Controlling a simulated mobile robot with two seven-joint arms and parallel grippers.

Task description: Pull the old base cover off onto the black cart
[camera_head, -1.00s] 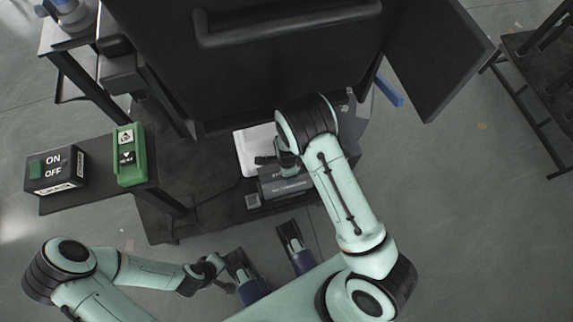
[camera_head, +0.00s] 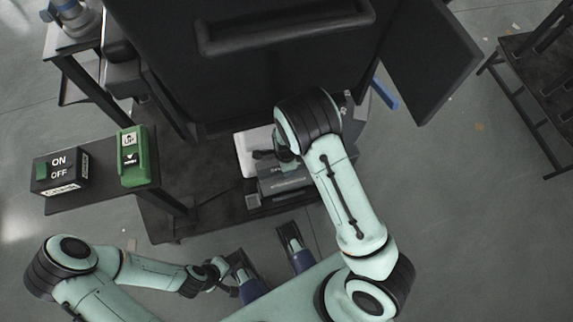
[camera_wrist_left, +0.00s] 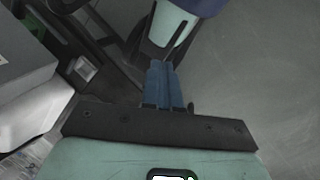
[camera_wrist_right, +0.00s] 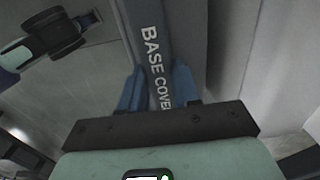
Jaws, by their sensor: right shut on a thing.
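The base cover (camera_head: 285,185) is a dark grey piece low at the foot of the black machine in the head view. In the right wrist view its dark bar (camera_wrist_right: 157,60) carries the words "BASE COVER". My right gripper (camera_wrist_right: 158,88) has its blue fingers on both sides of that bar and is shut on it. The right arm hides part of the cover in the head view. My left gripper (camera_wrist_left: 167,80) is shut and empty, its blue fingers together, at the lower left of the head view. A black rack-like stand (camera_head: 535,75), possibly the cart, is at the right edge.
The black machine (camera_head: 270,90) has a large handle (camera_head: 285,30) and an open panel (camera_head: 430,65) on its right. A side shelf holds an ON/OFF box (camera_head: 60,172) and a green control (camera_head: 134,158). A white panel (camera_head: 247,152) lies beside the cover. Floor (camera_head: 460,190) is clear at right.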

